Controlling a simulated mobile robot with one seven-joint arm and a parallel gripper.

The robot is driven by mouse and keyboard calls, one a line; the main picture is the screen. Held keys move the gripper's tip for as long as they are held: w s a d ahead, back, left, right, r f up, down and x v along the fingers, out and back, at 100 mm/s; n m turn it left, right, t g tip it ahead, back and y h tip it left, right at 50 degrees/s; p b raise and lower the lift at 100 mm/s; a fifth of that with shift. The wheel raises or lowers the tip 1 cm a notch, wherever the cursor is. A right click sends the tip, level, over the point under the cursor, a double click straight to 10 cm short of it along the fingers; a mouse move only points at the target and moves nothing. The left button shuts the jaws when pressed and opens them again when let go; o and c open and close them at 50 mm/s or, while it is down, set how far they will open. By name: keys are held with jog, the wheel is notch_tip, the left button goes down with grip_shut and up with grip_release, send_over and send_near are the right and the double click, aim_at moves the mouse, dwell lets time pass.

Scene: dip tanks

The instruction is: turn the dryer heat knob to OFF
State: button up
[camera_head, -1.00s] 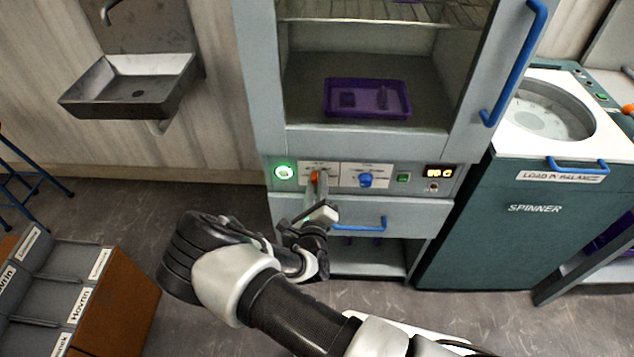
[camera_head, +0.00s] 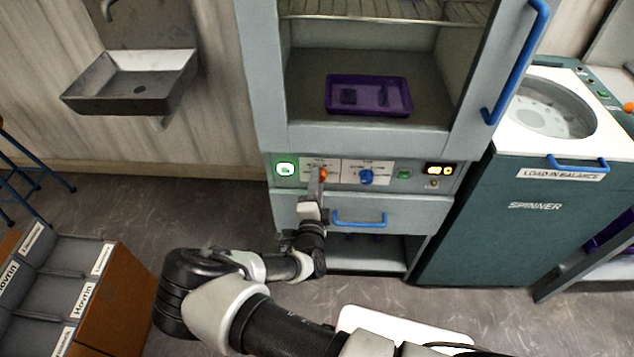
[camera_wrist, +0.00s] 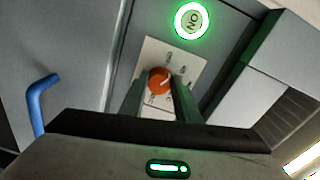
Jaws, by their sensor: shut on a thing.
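The dryer (camera_head: 375,142) is a grey cabinet with a control panel below its glass-fronted chamber. An orange knob (camera_head: 323,174) sits on a white plate at the panel's left, and a blue knob (camera_head: 366,177) sits on a plate to its right. In the wrist view the orange knob (camera_wrist: 159,80) shows a pale pointer line, and the plate's markings are too small to read. My gripper (camera_head: 319,178) reaches the panel from below. In the wrist view my gripper (camera_wrist: 159,88) has one finger on each side of the orange knob and is shut on it.
A lit green ON button (camera_head: 285,169) is left of the knob. A blue drawer handle (camera_head: 359,219) is below the panel, and a blue door handle (camera_head: 519,65) is at right. The teal spinner (camera_head: 530,220) stands right; labelled bins (camera_head: 75,300) stand at lower left.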

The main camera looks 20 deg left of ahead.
jog(key=n, duration=0.6)
jog(key=shift+w+d+f+b, duration=0.1)
jog(key=shift+b, duration=0.3)
jog(key=shift+n, duration=0.3)
jog(key=o, duration=1)
jog(key=shift+o, duration=0.2)
jog(key=v, duration=1.7)
jog(key=shift+s+p, duration=0.25)
jog(key=shift+p, duration=0.2)
jog(key=shift+f, duration=0.1)
